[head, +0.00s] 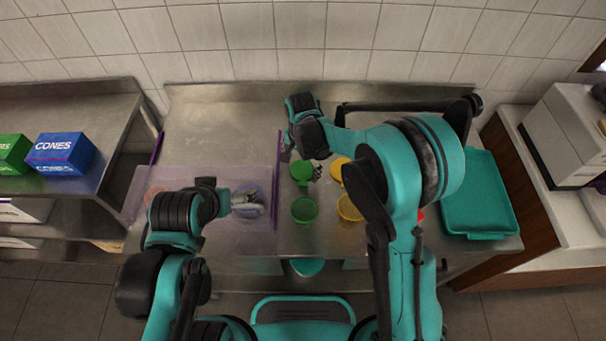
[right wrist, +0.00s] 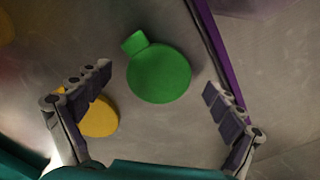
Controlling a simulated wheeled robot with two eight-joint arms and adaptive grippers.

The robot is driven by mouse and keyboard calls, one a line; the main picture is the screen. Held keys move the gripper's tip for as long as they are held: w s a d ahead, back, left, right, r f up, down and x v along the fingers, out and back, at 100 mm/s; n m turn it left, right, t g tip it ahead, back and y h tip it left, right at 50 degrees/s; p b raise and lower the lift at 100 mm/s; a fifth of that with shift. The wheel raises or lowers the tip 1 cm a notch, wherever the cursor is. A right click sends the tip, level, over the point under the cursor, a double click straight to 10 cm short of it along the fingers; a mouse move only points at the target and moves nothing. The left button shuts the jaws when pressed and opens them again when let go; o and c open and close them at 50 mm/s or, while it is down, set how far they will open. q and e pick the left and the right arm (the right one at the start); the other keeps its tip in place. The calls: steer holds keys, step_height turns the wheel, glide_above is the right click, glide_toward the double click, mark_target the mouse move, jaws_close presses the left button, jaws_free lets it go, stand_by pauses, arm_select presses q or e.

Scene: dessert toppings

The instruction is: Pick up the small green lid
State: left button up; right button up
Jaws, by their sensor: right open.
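The small green lid (head: 302,172) lies flat on the steel counter, behind an open green container (head: 305,209). In the right wrist view the lid (right wrist: 159,74) is a flat green disc with a square tab at its upper left. My right gripper (head: 301,162) is open above the lid, with one finger on each side of it in the right wrist view (right wrist: 157,81). Nothing is between its fingers at their own height. My left gripper (head: 248,201) is over a round purple-grey item at the left. Its finger opening is too small to judge.
A yellow lid (head: 339,168) lies right of the green lid, partly hidden, with a yellow container (head: 349,208) in front. A thin purple divider (head: 278,180) stands just left of the green lid. A teal tray (head: 480,205) is at the right.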

arm_select(q)
steer(key=shift+f, duration=0.15)
arm_select(e)
steer(key=shift+f, duration=0.4)
steer(key=shift+r, duration=0.1)
steer(key=c, duration=0.9)
steer(key=shift+o, duration=0.2)
